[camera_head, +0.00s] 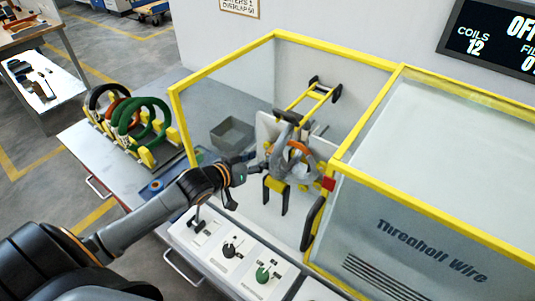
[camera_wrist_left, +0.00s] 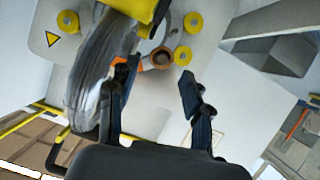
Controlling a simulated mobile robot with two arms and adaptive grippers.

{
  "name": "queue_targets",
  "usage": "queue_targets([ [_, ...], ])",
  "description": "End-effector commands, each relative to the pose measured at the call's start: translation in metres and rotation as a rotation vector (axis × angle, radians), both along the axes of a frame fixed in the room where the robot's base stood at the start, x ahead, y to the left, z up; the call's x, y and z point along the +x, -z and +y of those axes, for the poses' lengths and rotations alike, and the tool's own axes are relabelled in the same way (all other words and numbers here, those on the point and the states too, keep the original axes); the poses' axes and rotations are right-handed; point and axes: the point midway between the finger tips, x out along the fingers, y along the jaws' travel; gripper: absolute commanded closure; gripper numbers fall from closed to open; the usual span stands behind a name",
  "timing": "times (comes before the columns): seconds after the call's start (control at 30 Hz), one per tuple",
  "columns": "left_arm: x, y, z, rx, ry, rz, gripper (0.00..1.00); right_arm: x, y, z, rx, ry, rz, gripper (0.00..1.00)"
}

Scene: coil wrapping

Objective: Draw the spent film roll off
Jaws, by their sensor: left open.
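My left gripper (camera_head: 256,164) reaches in from the left to the wrapping machine (camera_head: 280,185), inside the yellow-framed enclosure. In the left wrist view the gripper (camera_wrist_left: 158,84) is open, with its dark fingers apart. A small brown round core (camera_wrist_left: 163,58), which looks like the spent film roll, shows beyond the fingertips, between them. Nothing is visibly held, and contact cannot be told. A grey coil (camera_wrist_left: 92,70) with a shiny wrapped surface stands beside the left finger. In the head view the roll is too small to make out. My right gripper is not in view.
A grey open bin (camera_head: 232,134) stands behind my gripper; the wrist view shows it at upper right (camera_wrist_left: 275,52). Several coils (camera_head: 140,118) stand on a yellow rack. Yellow enclosure posts and a black-handled door (camera_head: 313,222) flank the opening. A control panel (camera_head: 232,246) lies in front.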

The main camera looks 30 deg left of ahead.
Motion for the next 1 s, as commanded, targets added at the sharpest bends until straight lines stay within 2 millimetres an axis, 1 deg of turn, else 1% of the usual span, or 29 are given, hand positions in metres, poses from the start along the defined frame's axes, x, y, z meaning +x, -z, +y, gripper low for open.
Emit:
queue_targets([
  [0.03, 0.009, 0.002, -0.001, -0.003, -0.003, -0.002, 0.51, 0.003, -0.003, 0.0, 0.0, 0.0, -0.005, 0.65],
  [0.1, 0.019, 0.006, -0.004, -0.002, -0.001, -0.002, 0.51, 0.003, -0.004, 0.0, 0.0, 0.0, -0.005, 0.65],
  [0.3, 0.039, 0.015, -0.008, -0.001, -0.001, -0.002, 0.51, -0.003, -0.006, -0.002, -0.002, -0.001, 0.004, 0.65],
  [0.5, 0.046, 0.019, -0.01, 0.0, 0.0, 0.0, 0.51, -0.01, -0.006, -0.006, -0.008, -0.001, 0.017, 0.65],
  [0.7, 0.046, 0.019, -0.01, 0.0, 0.0, 0.0, 0.51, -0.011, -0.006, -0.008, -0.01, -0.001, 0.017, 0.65],
  [0.73, 0.046, 0.019, -0.01, 0.0, 0.0, 0.0, 0.53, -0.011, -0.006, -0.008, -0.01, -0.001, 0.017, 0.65],
  [0.77, 0.046, 0.019, -0.01, -0.001, 0.0, 0.0, 0.59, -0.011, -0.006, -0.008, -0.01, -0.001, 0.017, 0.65],
  [0.8, 0.046, 0.019, -0.01, -0.001, 0.0, 0.0, 0.67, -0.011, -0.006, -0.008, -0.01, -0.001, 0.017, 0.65],
  [0.87, 0.046, 0.019, -0.01, -0.001, 0.0, 0.0, 0.79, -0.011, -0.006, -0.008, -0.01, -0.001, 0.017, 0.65],
  [0.9, 0.046, 0.019, -0.01, -0.001, 0.0, 0.0, 0.87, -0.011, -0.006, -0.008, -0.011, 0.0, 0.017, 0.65],
  [0.97, 0.046, 0.019, -0.01, -0.001, 0.0, 0.0, 1.0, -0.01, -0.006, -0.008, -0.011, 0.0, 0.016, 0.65],
  [1.0, 0.046, 0.019, -0.01, -0.001, 0.0, 0.0, 1.0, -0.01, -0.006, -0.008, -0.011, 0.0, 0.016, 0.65],
])
